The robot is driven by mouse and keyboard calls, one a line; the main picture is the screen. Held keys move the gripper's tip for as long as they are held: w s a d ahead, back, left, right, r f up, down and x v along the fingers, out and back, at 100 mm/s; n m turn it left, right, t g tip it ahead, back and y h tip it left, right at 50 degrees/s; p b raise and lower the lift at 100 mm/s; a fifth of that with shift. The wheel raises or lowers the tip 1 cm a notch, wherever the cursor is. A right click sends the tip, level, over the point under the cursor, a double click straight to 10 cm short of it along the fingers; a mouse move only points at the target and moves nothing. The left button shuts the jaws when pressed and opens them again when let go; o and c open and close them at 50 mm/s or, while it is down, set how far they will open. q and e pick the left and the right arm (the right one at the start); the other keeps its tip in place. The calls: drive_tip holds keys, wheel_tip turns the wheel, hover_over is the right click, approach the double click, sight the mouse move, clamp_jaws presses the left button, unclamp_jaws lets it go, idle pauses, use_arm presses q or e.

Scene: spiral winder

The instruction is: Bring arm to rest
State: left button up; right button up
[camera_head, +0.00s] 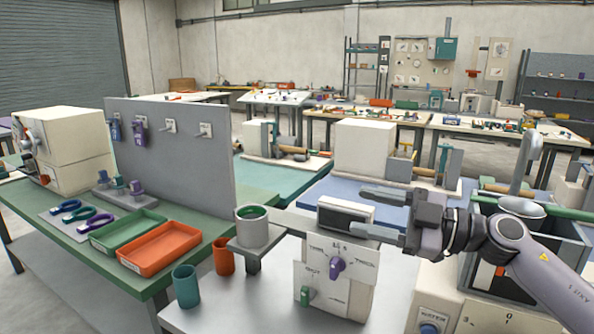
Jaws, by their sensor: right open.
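My right gripper (376,213) comes in from the right and is open, its two fingers pointing left with a gap between them. Nothing shows between the fingers. I cannot tell whether the lower finger touches the box. My right arm (545,265) reaches in from the lower right corner. My left gripper is not in view.
A grey cup (258,234) stands on a bracket left of the box. Teal (186,287) and orange (223,257) cups stand below it. Green (128,231) and orange (160,249) trays lie on the left bench. A machine with a blue knob (429,328) is below my right arm.

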drive_tip(key=s+d+f+m+t+h, duration=0.2)
drive_tip(key=s+d+f+m+h, duration=0.1)
drive_tip(key=f+m+h, duration=0.35)
drive_tip(key=s+d+f+m+t+h, duration=0.3)
drive_tip(key=f+m+h, duration=0.2)
drive_tip(key=f+m, duration=0.25)
drive_tip(key=s+d+f+m+t+h, duration=0.2)
drive_tip(key=s+d+f+m+h, duration=0.15)
drive_tip(key=f+m+h, duration=0.3)
drive_tip(key=s+d+f+n+g+y, duration=0.1)
drive_tip(key=s+f+g, duration=0.45)
drive_tip(key=s, duration=0.55)
drive_tip(key=s+f+g, duration=0.5)
drive_tip(key=s+f, duration=0.2)
drive_tip(key=s, duration=0.5)
drive_tip(key=w+a+f+t+y, duration=0.2)
drive_tip(key=w+f+t, duration=0.4)
drive_tip(key=f, duration=0.3)
drive_tip(key=shift+w+a+t, duration=0.35)
drive_tip(key=shift+a, duration=0.05)
